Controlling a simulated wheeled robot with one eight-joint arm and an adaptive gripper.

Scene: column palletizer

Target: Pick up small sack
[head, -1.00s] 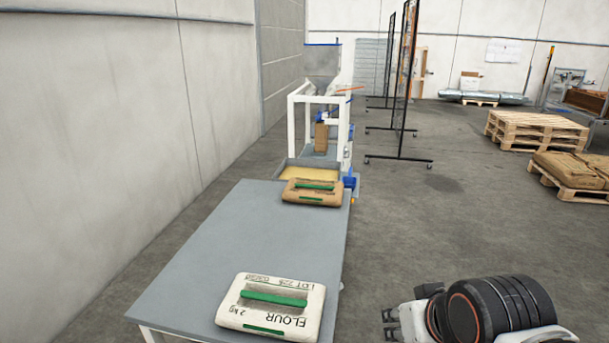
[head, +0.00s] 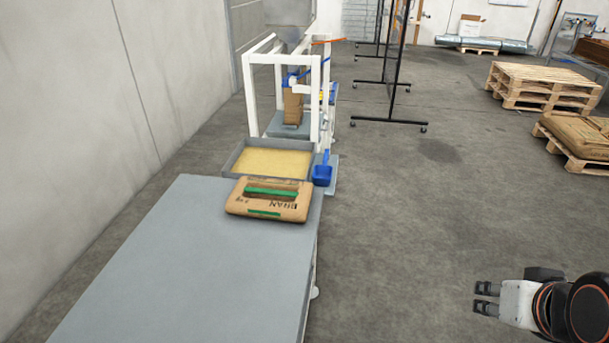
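A small brown sack (head: 268,207) with green bands and dark lettering lies flat at the far right end of the grey table. My gripper (head: 484,298) is at the lower right of the head view, well to the right of the table and apart from the sack. Its two fingers point left with a gap between them, and nothing is held. The white flour sack is out of view now.
The grey table (head: 180,265) is bare in front of the sack. Behind it stand a tray of yellow grain (head: 270,163), a blue scoop (head: 322,170) and a white filling frame (head: 249,95). Pallets (head: 540,85) stand at the right. Floor between table and gripper is clear.

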